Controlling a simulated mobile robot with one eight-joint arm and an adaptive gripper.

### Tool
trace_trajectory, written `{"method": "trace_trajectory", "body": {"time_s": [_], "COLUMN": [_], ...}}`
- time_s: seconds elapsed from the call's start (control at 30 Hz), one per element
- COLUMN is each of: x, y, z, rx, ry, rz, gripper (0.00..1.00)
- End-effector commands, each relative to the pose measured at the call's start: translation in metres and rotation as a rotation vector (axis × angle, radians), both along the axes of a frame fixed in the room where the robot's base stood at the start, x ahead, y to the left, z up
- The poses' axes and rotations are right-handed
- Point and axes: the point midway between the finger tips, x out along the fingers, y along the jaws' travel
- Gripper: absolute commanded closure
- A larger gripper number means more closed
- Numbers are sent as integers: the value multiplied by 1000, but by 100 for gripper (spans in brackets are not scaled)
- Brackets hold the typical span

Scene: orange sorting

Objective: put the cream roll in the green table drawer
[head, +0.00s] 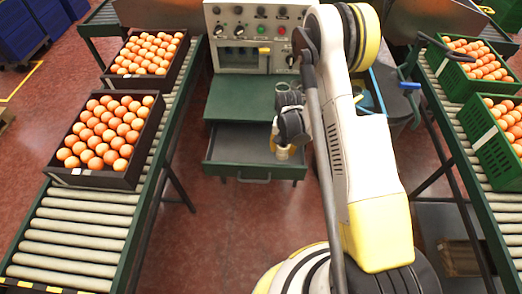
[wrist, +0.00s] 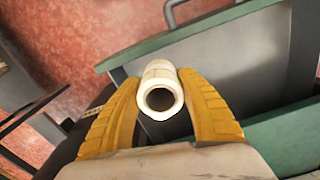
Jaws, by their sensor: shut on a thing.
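The cream roll (head: 283,153) is a short hollow tube held at the end of my gripper (head: 287,143) in the head view. In the wrist view the roll (wrist: 161,73) sits between the two yellow fingers of my gripper (wrist: 162,82), its open end facing the camera. The green table drawer (head: 228,153) is pulled open below the green tabletop (head: 238,97). The roll appears over the right part of the drawer; its height above the drawer floor is hard to tell. In the wrist view the drawer's green rim (wrist: 190,37) and grey inside lie beyond the roll.
A control panel (head: 254,32) stands behind the table. A blue bin (head: 372,97) is to its right. Crates of oranges (head: 145,178) rest on the left roller conveyor (head: 75,232), and green crates (head: 482,150) on the right one. Red floor in front of the drawer is clear.

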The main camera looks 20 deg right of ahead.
Motion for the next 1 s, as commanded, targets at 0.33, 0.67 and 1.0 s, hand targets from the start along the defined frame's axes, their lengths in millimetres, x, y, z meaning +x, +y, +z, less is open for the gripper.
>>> {"method": "trace_trajectory", "body": {"time_s": [0.33,0.67,1.0], "x": [74,93,92], "y": [35,42,42], "z": [-53,-73,-100], "rx": [0,0,0], "ry": [0,0,0], "rz": [4,3,3], "gripper": [86,86,86]}}
